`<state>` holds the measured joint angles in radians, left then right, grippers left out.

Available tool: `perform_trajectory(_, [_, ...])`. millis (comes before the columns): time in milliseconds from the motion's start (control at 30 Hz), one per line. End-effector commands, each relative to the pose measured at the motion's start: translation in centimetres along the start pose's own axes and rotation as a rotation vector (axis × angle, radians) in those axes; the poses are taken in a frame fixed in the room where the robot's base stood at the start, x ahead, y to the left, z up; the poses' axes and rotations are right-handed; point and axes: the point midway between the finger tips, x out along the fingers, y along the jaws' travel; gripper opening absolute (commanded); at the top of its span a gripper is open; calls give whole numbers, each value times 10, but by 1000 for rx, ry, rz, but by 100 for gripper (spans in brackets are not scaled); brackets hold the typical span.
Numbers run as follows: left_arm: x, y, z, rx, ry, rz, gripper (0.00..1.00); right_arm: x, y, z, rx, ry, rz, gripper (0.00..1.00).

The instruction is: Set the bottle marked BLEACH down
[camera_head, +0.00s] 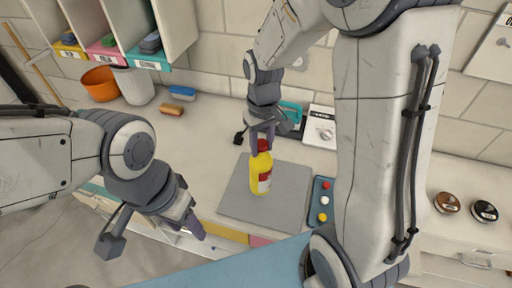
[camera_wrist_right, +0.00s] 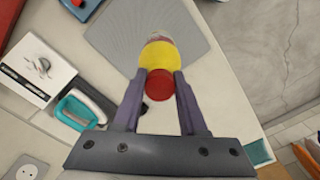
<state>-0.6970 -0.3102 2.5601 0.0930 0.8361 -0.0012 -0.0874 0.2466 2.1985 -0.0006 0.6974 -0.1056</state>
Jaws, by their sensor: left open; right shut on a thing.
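A yellow bottle (camera_head: 261,175) with a red cap and a red and white label is upright over the grey mat (camera_head: 236,200) in the head view. Its label text is too small to read. My right gripper (camera_head: 262,140) is shut on the bottle at its red cap, from above. In the right wrist view, the bottle (camera_wrist_right: 158,55) shows beyond the fingers, with the mat (camera_wrist_right: 190,30) behind it. I cannot tell whether its base touches the mat. My left gripper (camera_head: 155,236) is open and empty, at the lower left in front of the counter.
A teal-handled iron (camera_head: 290,118) and a white box (camera_head: 321,127) stand behind the mat. A blue tray (camera_head: 316,209) with coloured balls is right of it. An orange bowl (camera_head: 99,84), a grey bucket (camera_head: 134,86) and a brush (camera_head: 171,109) are at the back left.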

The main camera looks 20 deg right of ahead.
Motion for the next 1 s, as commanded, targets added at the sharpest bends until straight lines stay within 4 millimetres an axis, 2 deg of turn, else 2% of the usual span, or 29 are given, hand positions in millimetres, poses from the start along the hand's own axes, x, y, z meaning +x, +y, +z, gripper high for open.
perform_trajectory(100, [-5,0,0,1,0,0,50,5,-6,-10,0,1,0,0])
perform_trajectory(233, [-7,0,0,1,0,0,50,12,-7,-12,2,1,0,0])
perform_trajectory(500, [-18,1,-1,3,0,0,50,44,-6,-11,3,-1,0,0])
perform_trajectory(933, [-15,1,-1,3,0,0,50,52,-6,-12,2,3,0,0])
perform_trajectory(967, [-15,1,-1,2,0,0,50,53,-6,-11,2,1,0,45])
perform_trajectory(1000, [-15,1,-1,2,0,0,50,52,-6,-11,2,1,0,60])
